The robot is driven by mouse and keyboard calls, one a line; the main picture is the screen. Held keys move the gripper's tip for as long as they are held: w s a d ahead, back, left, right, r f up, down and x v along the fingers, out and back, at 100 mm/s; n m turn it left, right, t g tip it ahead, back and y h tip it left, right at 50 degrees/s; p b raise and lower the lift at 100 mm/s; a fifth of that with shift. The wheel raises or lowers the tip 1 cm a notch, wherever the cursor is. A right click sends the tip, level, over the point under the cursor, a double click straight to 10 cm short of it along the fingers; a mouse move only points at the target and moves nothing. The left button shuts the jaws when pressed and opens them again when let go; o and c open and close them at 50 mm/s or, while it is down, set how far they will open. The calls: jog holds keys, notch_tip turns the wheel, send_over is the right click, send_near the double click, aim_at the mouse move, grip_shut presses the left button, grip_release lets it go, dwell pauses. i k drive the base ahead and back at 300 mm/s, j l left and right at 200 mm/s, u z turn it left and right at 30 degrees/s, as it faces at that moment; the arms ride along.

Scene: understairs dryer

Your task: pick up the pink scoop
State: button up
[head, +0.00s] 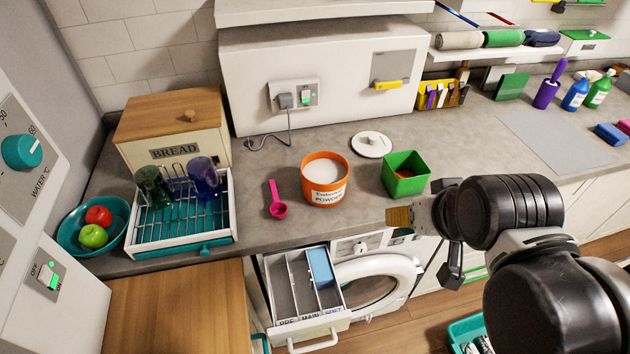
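The pink scoop (277,209) lies on the grey counter, its handle pointing away toward the back wall. It is just left of the orange tub of white powder (325,180). My gripper (425,233) is at the counter's front edge, well to the right of the scoop and in front of the green box. Its fingers are seen from the side and partly hidden by my arm, so I cannot tell whether it is open or shut. The scoop is fully visible and apart from my gripper.
A green box (405,174) and a white lid (372,145) stand right of the tub. A dish rack (182,248) with glasses is left of the scoop. Counter around the scoop is clear.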

aim_at(278, 210)
jog(key=i+u, duration=0.15)
jog(key=u, duration=0.35)
jog(key=i+l+u, duration=0.1)
jog(key=u, duration=0.35)
